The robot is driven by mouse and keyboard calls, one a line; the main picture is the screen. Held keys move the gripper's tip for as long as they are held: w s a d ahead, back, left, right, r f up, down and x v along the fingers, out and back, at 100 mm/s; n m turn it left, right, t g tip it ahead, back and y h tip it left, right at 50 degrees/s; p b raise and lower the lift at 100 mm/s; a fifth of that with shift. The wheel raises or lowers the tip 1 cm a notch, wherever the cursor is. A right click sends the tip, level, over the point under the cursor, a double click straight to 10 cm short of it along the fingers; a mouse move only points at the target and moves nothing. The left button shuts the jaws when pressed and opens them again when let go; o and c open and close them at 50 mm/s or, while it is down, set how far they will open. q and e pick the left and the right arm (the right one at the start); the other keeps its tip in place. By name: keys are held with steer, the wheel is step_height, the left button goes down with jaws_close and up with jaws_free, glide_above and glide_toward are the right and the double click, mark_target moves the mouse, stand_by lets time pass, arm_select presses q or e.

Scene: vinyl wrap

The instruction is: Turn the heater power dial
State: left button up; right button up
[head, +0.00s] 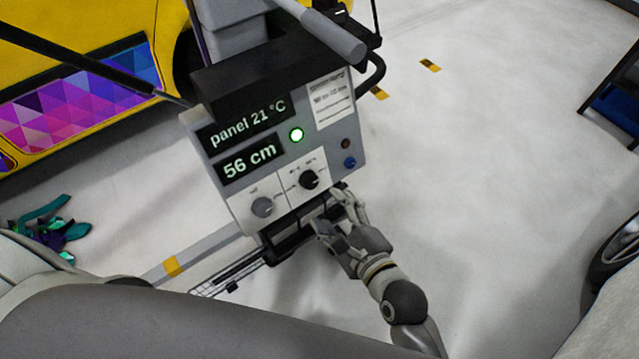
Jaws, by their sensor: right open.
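The heater control box (225,150) stands in the middle of the head view, with displays reading "panel 21 °C" and "56 cm". A grey dial (263,207) is at its lower left and a black dial (309,179) to the right of it. Their labels are too small to tell which sets the power. A green lamp (297,134) is lit above the dials. My right gripper (335,211) is open and empty, just below and right of the black dial, in front of the box's lower edge. Contact with the box cannot be told. My left gripper is not in view.
A grey cylindrical bar (325,32) juts out above the box. A yellow vehicle (80,25) with a patterned panel (85,95) is at the upper left. Teal and purple scraps (50,230) lie on the floor.

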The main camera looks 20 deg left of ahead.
mark_target(312, 185)
steer(key=x, duration=0.9)
steer(key=c, duration=1)
